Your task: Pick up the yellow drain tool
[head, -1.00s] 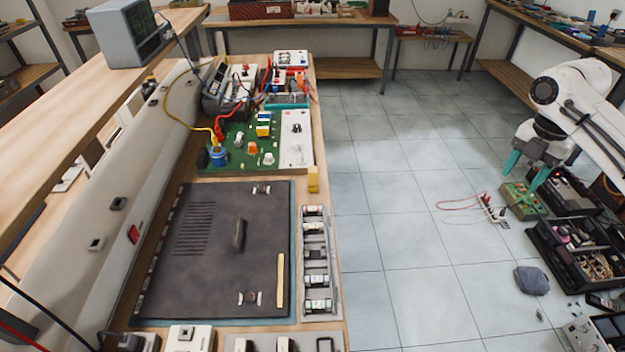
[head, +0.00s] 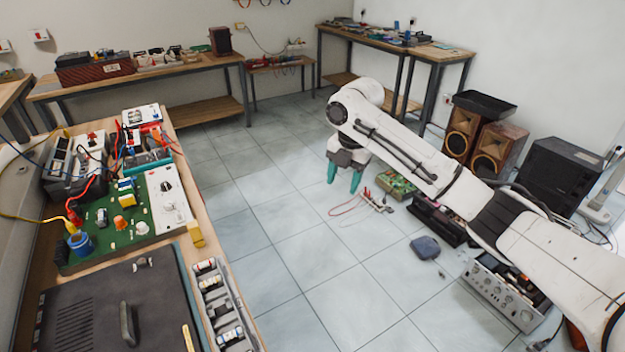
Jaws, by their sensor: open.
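A thin yellow strip (head: 188,338) lies on the dark panel (head: 80,310) at the bottom left. It may be the yellow drain tool, but I cannot tell for sure. A small yellow block (head: 195,233) stands at the bench edge, beside the corner of the green board. My gripper (head: 343,180) has two teal fingers pointing down. They are apart with nothing seen between them. It hangs over the floor area, to the right of the bench and apart from both yellow things.
The green board (head: 112,228) with knobs and wires and a grey tray (head: 222,312) are on the bench. On the floor lie a circuit board (head: 396,183), a dark stone-like piece (head: 425,247) and a silver amplifier (head: 500,292). Tiled floor (head: 290,255) beside the bench is clear.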

